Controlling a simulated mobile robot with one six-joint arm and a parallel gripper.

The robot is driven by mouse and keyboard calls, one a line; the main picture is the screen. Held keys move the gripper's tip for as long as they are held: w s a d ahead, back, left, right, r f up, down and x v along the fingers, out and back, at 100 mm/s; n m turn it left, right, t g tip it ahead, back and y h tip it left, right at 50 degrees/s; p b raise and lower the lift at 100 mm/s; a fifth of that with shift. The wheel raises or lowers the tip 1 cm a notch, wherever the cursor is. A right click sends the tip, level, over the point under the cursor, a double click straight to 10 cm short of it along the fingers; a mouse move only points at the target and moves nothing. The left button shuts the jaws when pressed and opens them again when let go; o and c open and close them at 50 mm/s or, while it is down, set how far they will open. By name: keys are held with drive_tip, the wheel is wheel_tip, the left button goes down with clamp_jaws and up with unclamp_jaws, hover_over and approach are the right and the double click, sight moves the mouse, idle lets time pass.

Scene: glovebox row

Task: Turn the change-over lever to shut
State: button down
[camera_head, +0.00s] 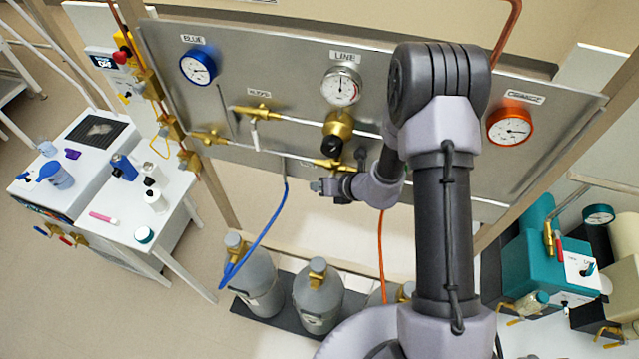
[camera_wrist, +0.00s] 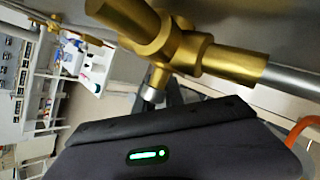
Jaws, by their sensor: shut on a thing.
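The change-over valve (camera_head: 333,164) is a brass fitting on the lower pipe of the grey panel; its brass body (camera_wrist: 165,40) fills the top of the wrist view. A short silver stem of the change-over lever (camera_wrist: 152,94) points down from it. My gripper (camera_head: 326,187) is just below the valve, shut on the lever. In the wrist view my gripper (camera_wrist: 168,97) meets the stem, and its dark body hides most of the lever. The lever's exact angle is hard to tell.
The panel (camera_head: 290,75) carries a blue gauge (camera_head: 198,66), a line gauge (camera_head: 342,86) and an orange gauge (camera_head: 509,126). A brass regulator (camera_head: 338,124) sits just above the valve. Blue (camera_head: 262,235) and orange (camera_head: 381,245) hoses hang below, near grey cylinders (camera_head: 318,298).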

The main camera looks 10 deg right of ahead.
idle(0.3)
drive_tip(key=c, duration=1.4)
unclamp_jaws()
drive_tip(key=shift+c, duration=0.2)
drive_tip(key=p+v, duration=0.1)
drive_tip(key=v, duration=1.6)
drive_tip(key=shift+d+r+p, duration=0.15)
drive_tip(key=shift+p, duration=0.15)
